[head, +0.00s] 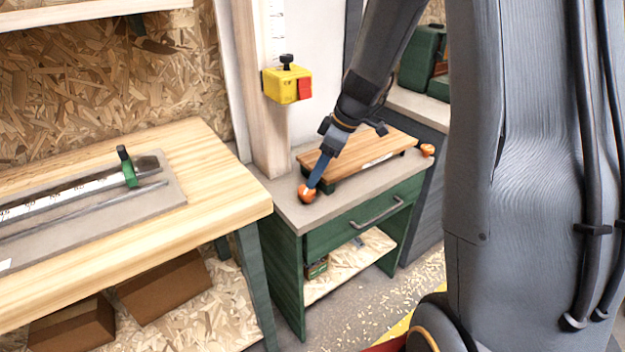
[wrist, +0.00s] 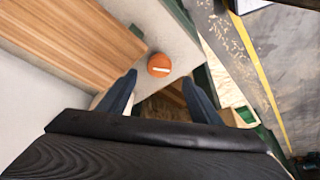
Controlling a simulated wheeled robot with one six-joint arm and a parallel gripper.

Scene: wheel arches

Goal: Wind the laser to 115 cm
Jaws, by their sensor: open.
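A yellow box (head: 287,85) with a red front part and a black knob on top, apparently the laser, sits on a pale wooden post (head: 266,110). A white scale strip (head: 277,20) runs up the post above it; its figures are too small to read. An orange round knob (head: 307,194) with a pale line on it is at the front left of the grey top of a green cabinet. It also shows in the wrist view (wrist: 159,65). My gripper (head: 313,183) is open and points down at this knob. In the wrist view the knob shows just beyond the gap between the fingertips.
A slatted wooden board (head: 362,155) lies on the cabinet top (head: 283,203) close beside my gripper. A second orange knob (head: 427,150) is at the right end. A drawer handle (head: 377,212) juts from the green front. A wooden bench (head: 228,196) with a green-tabbed ruler (head: 90,190) stands at left.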

